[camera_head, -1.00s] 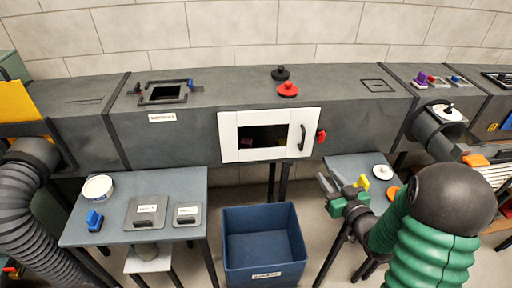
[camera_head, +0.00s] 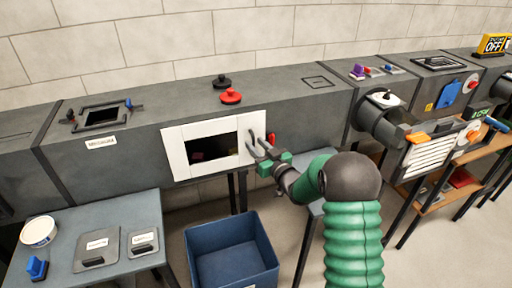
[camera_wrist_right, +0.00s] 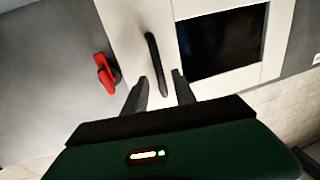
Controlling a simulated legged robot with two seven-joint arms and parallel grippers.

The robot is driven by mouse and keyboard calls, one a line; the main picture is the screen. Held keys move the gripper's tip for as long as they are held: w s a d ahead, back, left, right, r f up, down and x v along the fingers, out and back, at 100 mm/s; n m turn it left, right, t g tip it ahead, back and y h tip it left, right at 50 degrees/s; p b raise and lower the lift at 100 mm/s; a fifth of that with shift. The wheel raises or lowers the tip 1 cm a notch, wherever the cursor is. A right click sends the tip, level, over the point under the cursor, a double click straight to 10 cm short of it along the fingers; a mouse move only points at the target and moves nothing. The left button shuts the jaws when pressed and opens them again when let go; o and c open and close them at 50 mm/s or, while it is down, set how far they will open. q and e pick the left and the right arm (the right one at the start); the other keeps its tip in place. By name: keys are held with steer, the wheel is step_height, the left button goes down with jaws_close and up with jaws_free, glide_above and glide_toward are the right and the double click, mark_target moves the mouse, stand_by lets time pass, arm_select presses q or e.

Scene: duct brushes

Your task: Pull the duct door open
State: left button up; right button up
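The white duct door (camera_head: 177,154) is set in the front of the grey duct and looks shut. It has a dark window (camera_head: 213,149) and a black upright handle near its right edge; the handle shows clearly in the right wrist view (camera_wrist_right: 156,62). A red latch (camera_wrist_right: 106,72) sits beside the door on the handle side; in the head view my gripper mostly covers it. My right gripper (camera_head: 258,142) is open in front of the handle. In the right wrist view its two fingertips (camera_wrist_right: 160,78) appear on either side of the handle's near end; contact cannot be told. My left gripper is not in view.
A blue bin (camera_head: 232,254) stands on the floor below the door. A grey table (camera_head: 128,208) with a white round container (camera_head: 39,231) and flat plates is at left. Red (camera_head: 231,96) and black (camera_head: 221,82) knobs sit on the duct top.

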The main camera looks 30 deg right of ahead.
steer(key=shift+w, duration=0.2)
steer(key=shift+a+r, duration=0.1)
steer(key=shift+a, duration=0.1)
steer(key=c, duration=0.4)
jaws_close()
steer(key=shift+d, duration=0.1)
steer(key=shift+s, duration=0.1)
stand_by(0.5)
